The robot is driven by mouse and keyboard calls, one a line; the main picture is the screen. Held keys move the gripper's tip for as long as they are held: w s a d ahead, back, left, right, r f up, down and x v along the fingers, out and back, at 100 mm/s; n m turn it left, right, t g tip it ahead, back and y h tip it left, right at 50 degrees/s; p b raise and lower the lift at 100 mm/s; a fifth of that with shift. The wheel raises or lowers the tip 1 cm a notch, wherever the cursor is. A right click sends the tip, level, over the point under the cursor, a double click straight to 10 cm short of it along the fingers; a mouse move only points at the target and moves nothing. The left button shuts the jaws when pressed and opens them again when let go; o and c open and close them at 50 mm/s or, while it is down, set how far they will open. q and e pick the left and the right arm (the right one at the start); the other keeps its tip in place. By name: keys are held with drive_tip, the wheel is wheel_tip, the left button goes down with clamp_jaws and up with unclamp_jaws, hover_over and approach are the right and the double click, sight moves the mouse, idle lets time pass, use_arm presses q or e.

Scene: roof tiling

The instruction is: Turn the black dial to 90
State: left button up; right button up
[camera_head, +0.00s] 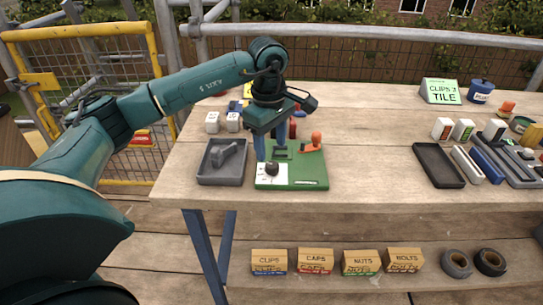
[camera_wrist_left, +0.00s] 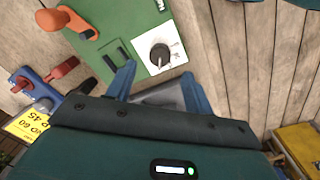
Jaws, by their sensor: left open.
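The black dial (camera_head: 271,169) sits on a white square plate at the front left of a green board (camera_head: 312,172) on the wooden table. In the left wrist view the dial (camera_wrist_left: 160,54) has a light pointer mark; the markings on the plate are too small to read. My left gripper (camera_head: 270,148) is above the board, just behind the dial, pointing down. Its two blue fingers are apart and empty; in the left wrist view the gripper (camera_wrist_left: 158,88) has the dial beyond its fingertips, not between them. My right gripper is not in view.
An orange lever (camera_head: 312,143) stands on the board's right side. A grey tray (camera_head: 206,179) with a grey tool lies left of the board. White blocks (camera_head: 222,122) stand behind it. A black tray (camera_head: 438,166) and several items are at the right. The table between is clear.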

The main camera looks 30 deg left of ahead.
sight(270, 166)
use_arm(q)
wheel_tip(270, 166, up, 8)
drive_tip(key=shift+s, duration=0.2)
drive_tip(key=shift+f, duration=0.15)
